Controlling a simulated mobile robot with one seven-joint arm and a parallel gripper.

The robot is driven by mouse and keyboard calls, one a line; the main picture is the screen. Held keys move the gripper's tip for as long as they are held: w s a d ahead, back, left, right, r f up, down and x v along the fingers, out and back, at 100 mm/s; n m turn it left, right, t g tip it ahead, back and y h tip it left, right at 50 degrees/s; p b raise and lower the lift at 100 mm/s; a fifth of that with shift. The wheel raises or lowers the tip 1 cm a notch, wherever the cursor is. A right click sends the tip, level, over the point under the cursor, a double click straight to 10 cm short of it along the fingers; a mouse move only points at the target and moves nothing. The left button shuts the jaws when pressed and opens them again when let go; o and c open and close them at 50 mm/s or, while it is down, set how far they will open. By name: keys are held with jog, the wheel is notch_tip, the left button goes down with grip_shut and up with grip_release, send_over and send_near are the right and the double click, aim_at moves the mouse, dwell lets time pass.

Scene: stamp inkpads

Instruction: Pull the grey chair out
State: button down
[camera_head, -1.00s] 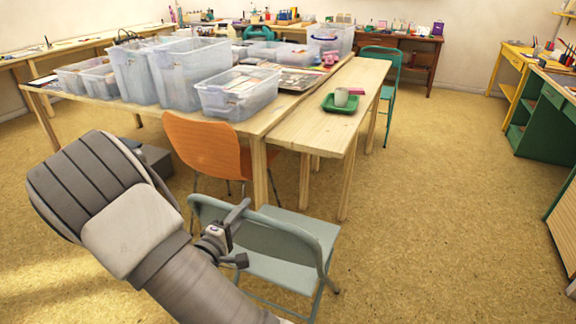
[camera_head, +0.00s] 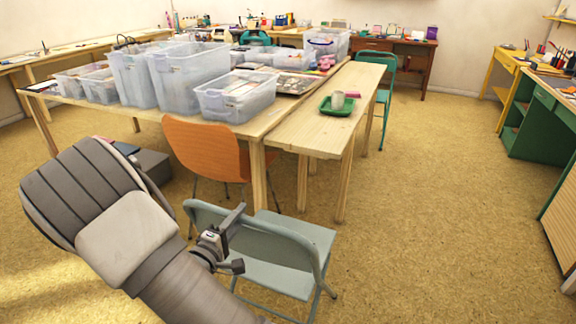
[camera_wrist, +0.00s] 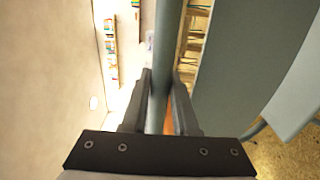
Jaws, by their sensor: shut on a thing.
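The grey chair (camera_head: 288,238) is a folding chair with a grey-green seat and backrest, upright on the floor at the near end of the narrow wooden table. Its back is towards me and its seat faces the table. My gripper (camera_head: 228,226) is shut on the top of its backrest frame. In the wrist view my gripper (camera_wrist: 159,85) has a finger on each side of a grey-green tube of the chair (camera_wrist: 165,45), with the backrest panel to the right. My arm hides the lower left of the chair in the head view.
An orange chair (camera_head: 205,150) stands just beyond, left of the grey chair. The wooden table (camera_head: 315,135) carries a green tray (camera_head: 337,112) with a cup; clear plastic bins (camera_head: 238,100) stand beside it. Open floor (camera_head: 430,220) lies to the right, before the green cabinet (camera_head: 530,135).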

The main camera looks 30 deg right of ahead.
jog(key=f+b, duration=0.2)
jog(key=shift+s+d+f, duration=0.1)
jog(key=shift+s+f, duration=0.15)
jog(key=shift+f, duration=0.05)
dwell(0.3)
jog(key=c, duration=0.8)
grip_release()
jog(key=shift+w+d+f, duration=0.1)
jog(key=shift+w+d, duration=0.05)
jog(key=shift+o, duration=1.2)
jog(key=shift+a+r, duration=0.25)
jog(key=b+v, duration=0.1)
jog(key=v, duration=1.1)
